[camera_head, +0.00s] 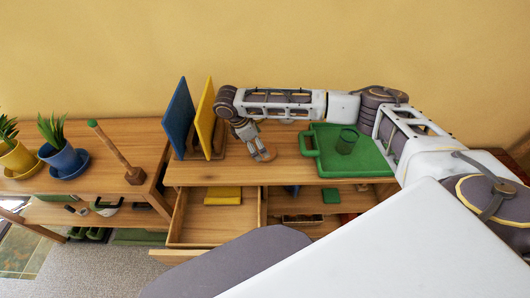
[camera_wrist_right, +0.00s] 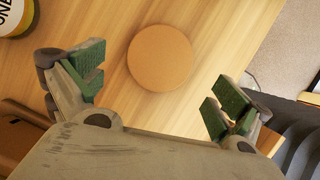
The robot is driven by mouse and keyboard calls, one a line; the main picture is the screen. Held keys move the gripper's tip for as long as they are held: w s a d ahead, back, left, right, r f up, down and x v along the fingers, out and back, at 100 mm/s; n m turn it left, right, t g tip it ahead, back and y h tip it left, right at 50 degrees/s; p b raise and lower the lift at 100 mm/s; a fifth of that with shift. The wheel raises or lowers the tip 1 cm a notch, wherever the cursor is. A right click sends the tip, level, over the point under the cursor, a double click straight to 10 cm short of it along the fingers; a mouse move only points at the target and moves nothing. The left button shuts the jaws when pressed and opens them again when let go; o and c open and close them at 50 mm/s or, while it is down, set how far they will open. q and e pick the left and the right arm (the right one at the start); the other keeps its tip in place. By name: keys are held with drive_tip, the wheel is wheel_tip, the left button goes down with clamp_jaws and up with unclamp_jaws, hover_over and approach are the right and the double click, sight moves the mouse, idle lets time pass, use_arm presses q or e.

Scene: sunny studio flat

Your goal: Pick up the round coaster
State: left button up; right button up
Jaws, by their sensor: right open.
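The round coaster (camera_wrist_right: 160,57) is a flat tan disc lying on the wooden top in the right wrist view. In the head view the coaster (camera_head: 267,155) shows partly, just beside the fingers. My right gripper (camera_wrist_right: 158,88) is open, with its green-padded fingers apart on either side of the coaster's near edge and nothing between them. In the head view my right gripper (camera_head: 254,143) points down over the top, close to the coaster. I cannot tell whether a finger touches it. My left gripper is out of view.
A green tray (camera_head: 361,171) with a green glass (camera_head: 347,141) stands to the right. Blue (camera_head: 180,118) and yellow (camera_head: 205,119) boards stand upright in a rack to the left. Below, an open drawer (camera_head: 184,219) juts out. A yellow-labelled round item (camera_wrist_right: 16,15) lies at the wrist view's corner.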

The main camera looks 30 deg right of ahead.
drive_tip(key=x, duration=0.3)
drive_tip(key=shift+d+r, duration=0.15)
drive_tip(key=shift+d, duration=0.05)
drive_tip(key=shift+d+f, duration=0.1)
drive_tip(key=shift+f, duration=0.25)
drive_tip(key=shift+s, duration=0.1)
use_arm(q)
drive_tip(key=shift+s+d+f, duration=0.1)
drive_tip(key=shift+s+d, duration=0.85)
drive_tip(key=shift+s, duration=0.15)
